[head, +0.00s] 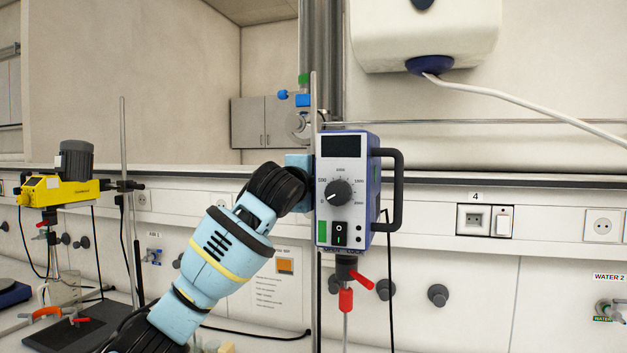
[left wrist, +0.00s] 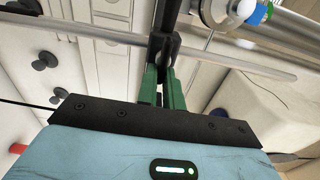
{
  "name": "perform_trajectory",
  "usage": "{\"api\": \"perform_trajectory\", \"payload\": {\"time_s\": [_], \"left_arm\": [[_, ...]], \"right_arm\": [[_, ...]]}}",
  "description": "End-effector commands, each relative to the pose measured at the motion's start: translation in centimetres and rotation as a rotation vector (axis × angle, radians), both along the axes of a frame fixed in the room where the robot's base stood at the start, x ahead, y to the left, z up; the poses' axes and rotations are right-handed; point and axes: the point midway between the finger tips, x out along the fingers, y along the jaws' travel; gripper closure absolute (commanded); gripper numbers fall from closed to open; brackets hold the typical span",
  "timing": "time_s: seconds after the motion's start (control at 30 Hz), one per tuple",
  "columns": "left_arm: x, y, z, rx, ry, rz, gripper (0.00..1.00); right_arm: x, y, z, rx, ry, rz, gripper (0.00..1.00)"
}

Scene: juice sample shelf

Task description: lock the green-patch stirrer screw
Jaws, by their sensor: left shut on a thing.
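The stirrer with the green patch (head: 322,230) is a blue-and-white box (head: 345,185) with a dial and a side handle, on an upright metal rod (head: 313,100). My left arm reaches in from the left, and its light-blue gripper body (head: 298,163) is at the stirrer's upper left edge. Its fingertips are hidden there. In the left wrist view, the green fingers of my left gripper (left wrist: 164,78) are shut on a black screw (left wrist: 165,40) beside the metal rod (left wrist: 240,58). The screw's thread is hidden. My right gripper is not in view.
A red-levered chuck (head: 350,285) hangs under the stirrer. A yellow stirrer (head: 62,185) stands at the left. A white container with a hose (head: 425,30) is at upper right.

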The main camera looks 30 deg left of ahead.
Motion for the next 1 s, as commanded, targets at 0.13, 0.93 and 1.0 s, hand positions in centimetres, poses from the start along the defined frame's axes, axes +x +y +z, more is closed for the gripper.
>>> {"api": "perform_trajectory", "payload": {"time_s": [0.13,0.93,1.0], "left_arm": [[-0.5,0.8,1.1,0.002,-0.019,0.014,0.8],[-4.1,-0.4,0.5,0.002,-0.011,0.009,0.65],[-5.1,-0.5,0.4,0.001,-0.01,0.009,0.65]], "right_arm": [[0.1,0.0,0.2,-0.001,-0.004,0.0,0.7],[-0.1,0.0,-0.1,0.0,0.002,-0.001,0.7],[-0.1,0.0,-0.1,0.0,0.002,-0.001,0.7]]}}
